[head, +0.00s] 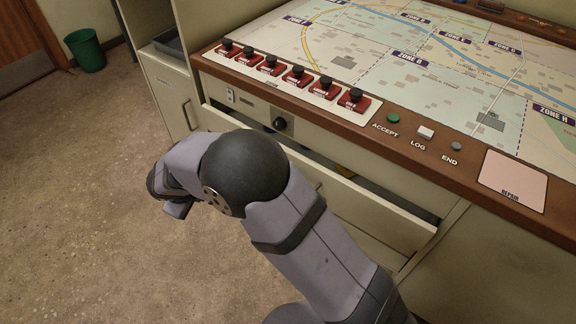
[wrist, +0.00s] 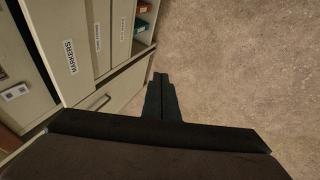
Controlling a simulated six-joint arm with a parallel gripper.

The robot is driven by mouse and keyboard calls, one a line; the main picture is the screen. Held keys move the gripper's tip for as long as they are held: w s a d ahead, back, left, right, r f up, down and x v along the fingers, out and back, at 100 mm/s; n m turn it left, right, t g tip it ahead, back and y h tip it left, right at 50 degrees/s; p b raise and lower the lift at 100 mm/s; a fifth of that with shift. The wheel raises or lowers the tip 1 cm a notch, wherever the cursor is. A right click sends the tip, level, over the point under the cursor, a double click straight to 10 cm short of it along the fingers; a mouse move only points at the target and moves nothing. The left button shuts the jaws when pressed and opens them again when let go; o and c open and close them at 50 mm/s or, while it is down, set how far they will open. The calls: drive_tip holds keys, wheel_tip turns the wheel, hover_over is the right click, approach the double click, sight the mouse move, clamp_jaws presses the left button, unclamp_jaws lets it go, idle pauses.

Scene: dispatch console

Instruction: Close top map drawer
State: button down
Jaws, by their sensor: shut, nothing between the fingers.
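The top map drawer (head: 370,210) is a cream drawer under the console's map top in the head view. It stands pulled out, with a dark gap showing behind its front panel. My arm covers its middle and part of its left side. My gripper (wrist: 160,82) is shut and empty in the wrist view, its dark fingers over bare floor beside cream cabinet fronts. In the head view my wrist is left of the drawer, and the fingertips cannot be made out clearly.
The map console (head: 400,80) carries several red switches (head: 295,76) along its brown edge. A green bin (head: 86,50) stands far left. In the wrist view, a "MARKERS" label (wrist: 70,57) and a handle (wrist: 98,103) are left of my fingers. Floor at left is clear.

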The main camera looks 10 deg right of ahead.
drive_tip(key=s+f+n, duration=0.2)
drive_tip(key=s+f, duration=0.3)
drive_tip(key=f, duration=0.2)
drive_tip(key=s+d+f+n+h, duration=0.5)
drive_tip(key=s+d+f+h, duration=0.15)
drive_tip(key=d, duration=0.25)
drive_tip(key=w+d+r+n+t+h, duration=0.2)
drive_tip(key=d+r+n+t+h, duration=0.1)
drive_tip(key=r, duration=0.5)
drive_tip(key=w+d+r+n+t+h, duration=0.3)
drive_tip(key=d+r+n+t, duration=0.1)
drive_tip(key=r, duration=0.3)
drive_tip(key=shift+d+r+n, duration=0.3)
drive_tip(key=shift+r+n, duration=0.05)
drive_tip(key=shift+n, duration=0.55)
drive_tip(key=x, duration=1.4)
